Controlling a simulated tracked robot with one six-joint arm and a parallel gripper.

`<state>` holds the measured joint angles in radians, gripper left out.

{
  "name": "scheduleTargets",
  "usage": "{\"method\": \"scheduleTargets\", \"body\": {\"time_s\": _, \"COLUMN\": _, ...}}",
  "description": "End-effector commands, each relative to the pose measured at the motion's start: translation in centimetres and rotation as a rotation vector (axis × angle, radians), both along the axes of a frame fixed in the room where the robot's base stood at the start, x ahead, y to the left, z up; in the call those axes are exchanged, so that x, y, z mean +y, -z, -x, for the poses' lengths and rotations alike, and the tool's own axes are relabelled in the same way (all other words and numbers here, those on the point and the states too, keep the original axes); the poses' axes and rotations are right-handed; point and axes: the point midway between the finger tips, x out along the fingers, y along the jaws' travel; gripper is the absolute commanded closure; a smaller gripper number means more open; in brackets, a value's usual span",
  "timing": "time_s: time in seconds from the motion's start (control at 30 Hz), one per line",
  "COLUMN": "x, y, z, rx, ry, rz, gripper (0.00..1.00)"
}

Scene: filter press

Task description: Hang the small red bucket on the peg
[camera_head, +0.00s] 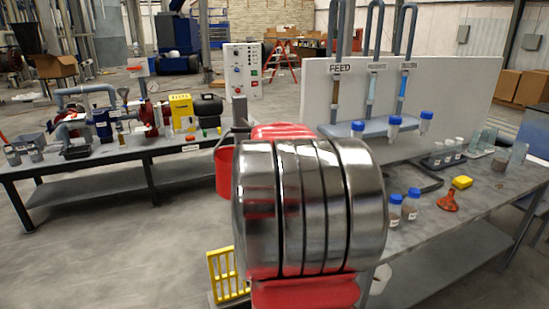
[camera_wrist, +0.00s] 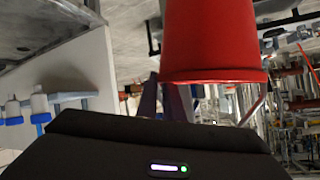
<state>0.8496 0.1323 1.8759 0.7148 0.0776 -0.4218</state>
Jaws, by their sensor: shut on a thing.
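The small red bucket (camera_head: 224,172) hangs upright in the head view, left of my large metallic arm link, which hides its right side. It also fills the upper middle of the wrist view (camera_wrist: 212,40), which is upside down, with its rim toward my gripper. My gripper (camera_wrist: 165,98) is shut on the bucket, at its rim or handle. The exact contact is hidden by the dark gripper housing. A thin light handle wire shows beside the rim. I cannot make out the peg in either view.
A grey control panel (camera_head: 242,70) stands behind the bucket. The left bench (camera_head: 120,158) holds pumps and small parts. A yellow rack (camera_head: 222,275) is low by my arm. Floor at left is clear.

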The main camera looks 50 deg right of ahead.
Motion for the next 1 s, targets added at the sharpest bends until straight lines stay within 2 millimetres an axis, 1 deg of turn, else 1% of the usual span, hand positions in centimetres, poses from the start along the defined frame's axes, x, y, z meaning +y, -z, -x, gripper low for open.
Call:
{"method": "scheduleTargets", "body": {"time_s": 0.03, "x": -1.2, "y": -0.3, "z": 1.4, "rx": -0.005, "ry": 0.026, "rz": -0.004, "gripper": 1.0}}
{"method": "scheduleTargets", "body": {"time_s": 0.1, "x": -2.2, "y": -0.5, "z": 2.8, "rx": -0.011, "ry": 0.051, "rz": -0.011, "gripper": 1.0}}
{"method": "scheduleTargets", "body": {"time_s": 0.2, "x": -3.0, "y": -0.7, "z": 4.0, "rx": -0.015, "ry": 0.072, "rz": -0.017, "gripper": 1.0}}
{"method": "scheduleTargets", "body": {"time_s": 0.27, "x": -3.2, "y": -0.7, "z": 4.3, "rx": -0.016, "ry": 0.076, "rz": -0.019, "gripper": 1.0}}
{"method": "scheduleTargets", "body": {"time_s": 0.67, "x": -3.2, "y": -0.7, "z": 4.2, "rx": -0.017, "ry": 0.076, "rz": -0.018, "gripper": 1.0}}
{"method": "scheduleTargets", "body": {"time_s": 1.0, "x": -3.7, "y": -0.7, "z": 3.4, "rx": -0.016, "ry": 0.076, "rz": -0.018, "gripper": 1.0}}
